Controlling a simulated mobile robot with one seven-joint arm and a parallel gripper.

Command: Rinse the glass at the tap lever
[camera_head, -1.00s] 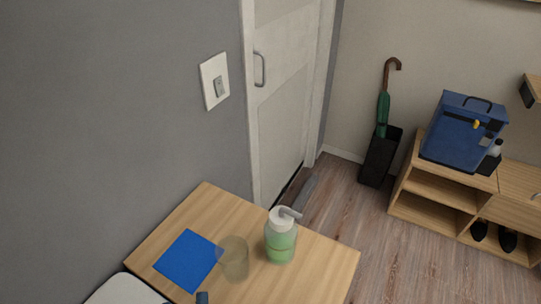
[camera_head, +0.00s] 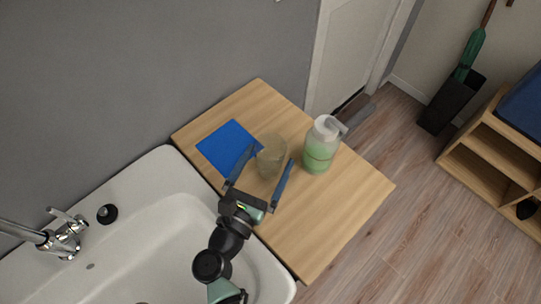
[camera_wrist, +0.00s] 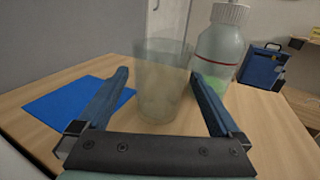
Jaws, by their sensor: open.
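The clear glass (camera_head: 271,157) stands upright on the wooden counter (camera_head: 325,215), at the right edge of a blue cloth or mat (camera_head: 226,141). My gripper (camera_head: 268,164) is open, with one finger on each side of the glass. In the wrist view the glass (camera_wrist: 161,80) stands between the two blue fingers (camera_wrist: 160,85); I cannot tell whether either finger touches it. The chrome tap (camera_head: 62,238) with its lever (camera_head: 66,217) is at the far left, on the rim of the white basin (camera_head: 140,222).
A soap bottle (camera_head: 321,145) with green liquid and a white pump stands just right of the glass. A dark round plug (camera_head: 107,213) lies on the basin rim. The front right of the counter is clear. A shelf unit (camera_head: 487,150) stands at the right.

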